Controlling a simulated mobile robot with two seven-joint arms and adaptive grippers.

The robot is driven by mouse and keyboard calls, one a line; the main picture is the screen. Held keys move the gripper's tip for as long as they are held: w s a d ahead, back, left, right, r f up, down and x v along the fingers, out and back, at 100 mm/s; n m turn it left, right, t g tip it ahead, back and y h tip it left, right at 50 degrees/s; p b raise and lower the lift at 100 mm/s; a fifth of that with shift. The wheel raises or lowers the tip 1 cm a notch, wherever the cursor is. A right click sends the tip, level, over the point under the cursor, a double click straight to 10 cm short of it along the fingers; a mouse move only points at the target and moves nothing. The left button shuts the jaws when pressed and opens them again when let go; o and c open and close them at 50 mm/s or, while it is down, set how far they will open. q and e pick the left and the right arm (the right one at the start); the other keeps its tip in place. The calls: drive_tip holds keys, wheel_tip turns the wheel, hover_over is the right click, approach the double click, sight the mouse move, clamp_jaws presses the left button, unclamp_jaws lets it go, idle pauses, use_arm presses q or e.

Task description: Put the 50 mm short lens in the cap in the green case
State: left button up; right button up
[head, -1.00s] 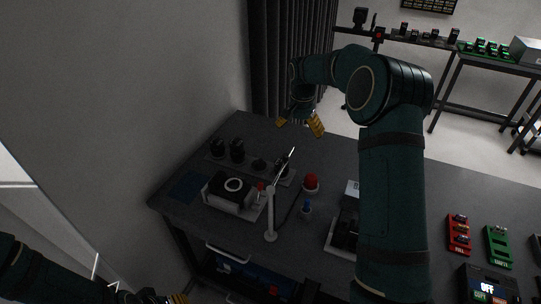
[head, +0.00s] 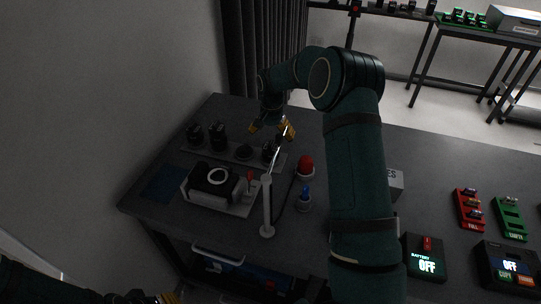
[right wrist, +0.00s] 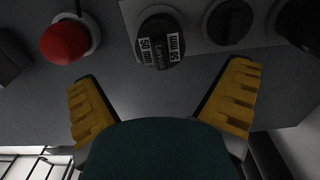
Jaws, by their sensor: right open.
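The short lens labelled 50 mm (right wrist: 160,45) stands upright on the light lens tray; it is a dark cylinder and also shows in the head view (head: 268,151), partly hidden by a lamp. My right gripper (head: 271,129) is open and empty above and behind it. In the right wrist view the lens lies just beyond and between the open fingers (right wrist: 163,82), apart from them. My left gripper (head: 166,298) is mostly cut off.
Taller lenses (head: 219,135) share the tray (head: 193,151). A red tray (head: 469,211) and battery charger (head: 424,262) are at right.

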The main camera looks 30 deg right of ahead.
sight(271, 143)
drive_tip(key=shift+s+a+f+b, duration=0.1)
drive_tip(key=shift+a+f+b, duration=0.05)
drive_tip(key=shift+f, duration=1.3)
drive_tip(key=shift+s+a+f+b, duration=0.1)
drive_tip(key=shift+f+b, duration=0.05)
drive_tip(key=shift+f, duration=1.25)
drive_tip(key=shift+w+r, duration=0.1)
drive_tip(key=c, duration=1.5)
